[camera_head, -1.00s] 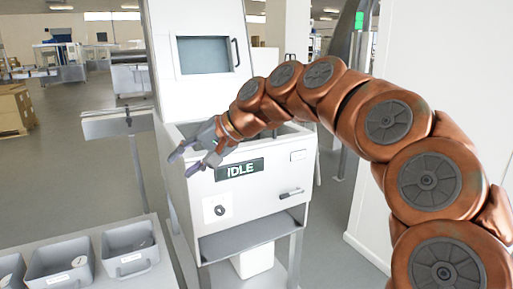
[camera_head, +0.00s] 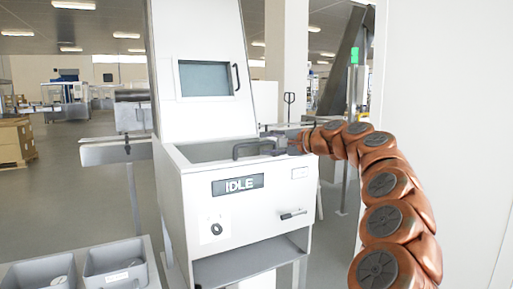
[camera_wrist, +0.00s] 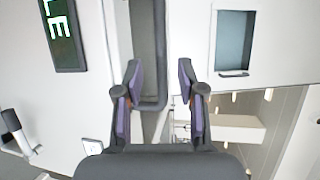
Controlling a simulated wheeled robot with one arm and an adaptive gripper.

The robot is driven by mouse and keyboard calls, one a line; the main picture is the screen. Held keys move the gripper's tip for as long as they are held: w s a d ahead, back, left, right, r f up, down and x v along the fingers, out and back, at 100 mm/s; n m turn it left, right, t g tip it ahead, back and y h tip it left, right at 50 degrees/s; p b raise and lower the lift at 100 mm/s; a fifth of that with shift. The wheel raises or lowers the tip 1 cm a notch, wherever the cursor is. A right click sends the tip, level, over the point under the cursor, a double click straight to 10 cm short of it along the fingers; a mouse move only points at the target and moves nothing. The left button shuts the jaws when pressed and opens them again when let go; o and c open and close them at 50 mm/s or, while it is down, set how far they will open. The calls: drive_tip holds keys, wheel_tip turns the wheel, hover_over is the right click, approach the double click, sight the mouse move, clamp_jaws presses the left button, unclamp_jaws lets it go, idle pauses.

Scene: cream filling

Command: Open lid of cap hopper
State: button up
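The white cap machine (camera_head: 235,205) stands ahead with an "IDLE" sign on its front. On its top is a grey recessed surface (camera_head: 205,152), which looks like the hopper top; I cannot tell whether it is a closed lid. A dark bar handle (camera_head: 253,146) is at its right part. My gripper (camera_head: 284,144) is at the right end of this handle. In the wrist view my gripper (camera_wrist: 160,82) is open, with the bent dark handle (camera_wrist: 162,85) showing between its fingers. I cannot tell whether they touch it.
A sloped panel with a window (camera_head: 205,78) and its own handle rises behind the hopper top. A lever (camera_head: 293,215) sticks out of the machine's front. Grey bins (camera_head: 115,265) stand at the lower left. A white wall (camera_head: 450,120) is close on the right.

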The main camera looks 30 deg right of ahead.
sight(258, 144)
drive_tip(key=shift+x, duration=2.35)
drive_tip(key=shift+a, duration=0.1)
clamp_jaws()
